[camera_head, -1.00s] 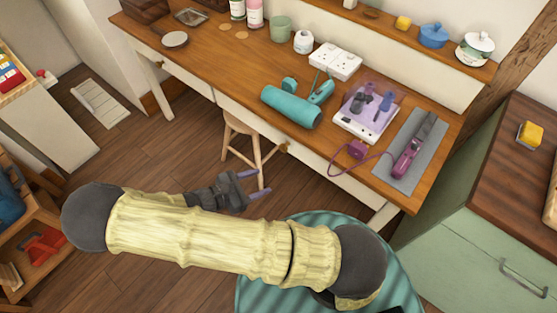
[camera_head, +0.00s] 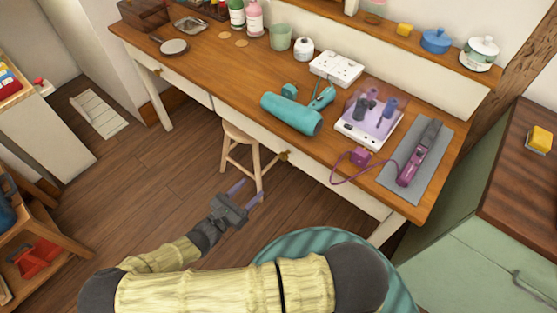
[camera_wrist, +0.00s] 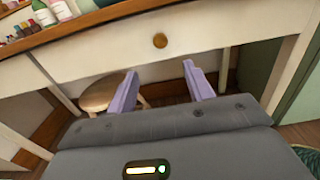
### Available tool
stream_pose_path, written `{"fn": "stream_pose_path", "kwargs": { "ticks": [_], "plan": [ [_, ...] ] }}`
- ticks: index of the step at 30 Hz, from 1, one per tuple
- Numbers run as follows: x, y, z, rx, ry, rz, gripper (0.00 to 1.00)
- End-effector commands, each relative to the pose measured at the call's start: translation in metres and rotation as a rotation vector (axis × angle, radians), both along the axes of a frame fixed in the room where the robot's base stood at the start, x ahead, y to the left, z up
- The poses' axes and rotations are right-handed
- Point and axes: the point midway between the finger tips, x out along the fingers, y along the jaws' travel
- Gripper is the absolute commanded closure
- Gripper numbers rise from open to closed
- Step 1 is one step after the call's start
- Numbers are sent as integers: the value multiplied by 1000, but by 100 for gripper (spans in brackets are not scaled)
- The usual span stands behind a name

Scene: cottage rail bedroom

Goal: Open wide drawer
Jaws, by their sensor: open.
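The wide drawer (camera_head: 342,190) is the long cream front under the right part of the wooden desk, with a round brass knob (camera_head: 284,156). It looks closed. In the wrist view its front (camera_wrist: 105,58) spans most of the picture, with the knob (camera_wrist: 160,40) near the top middle. My gripper (camera_head: 250,188) is open and empty, in front of the desk and apart from the knob. In the wrist view its two purple fingers (camera_wrist: 160,72) point at the drawer front, with the knob above and between the fingertips.
A wooden stool (camera_head: 243,150) stands under the desk, just beyond my gripper. A narrower drawer with its own knob (camera_head: 157,72) is at the left. A green cabinet (camera_head: 485,262) stands at the right. A teal striped round surface (camera_head: 300,242) lies near my arm.

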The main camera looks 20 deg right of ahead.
Motion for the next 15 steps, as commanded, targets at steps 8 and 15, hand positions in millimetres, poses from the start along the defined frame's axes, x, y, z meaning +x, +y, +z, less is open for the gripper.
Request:
{"fn": "stream_pose_path", "kwargs": {
  "ticks": [8, 15],
  "plan": [
    [29, -41, 1, -2, -2, -3, 48],
    [53, -76, 1, -3, -1, -3, 48]
  ]
}}
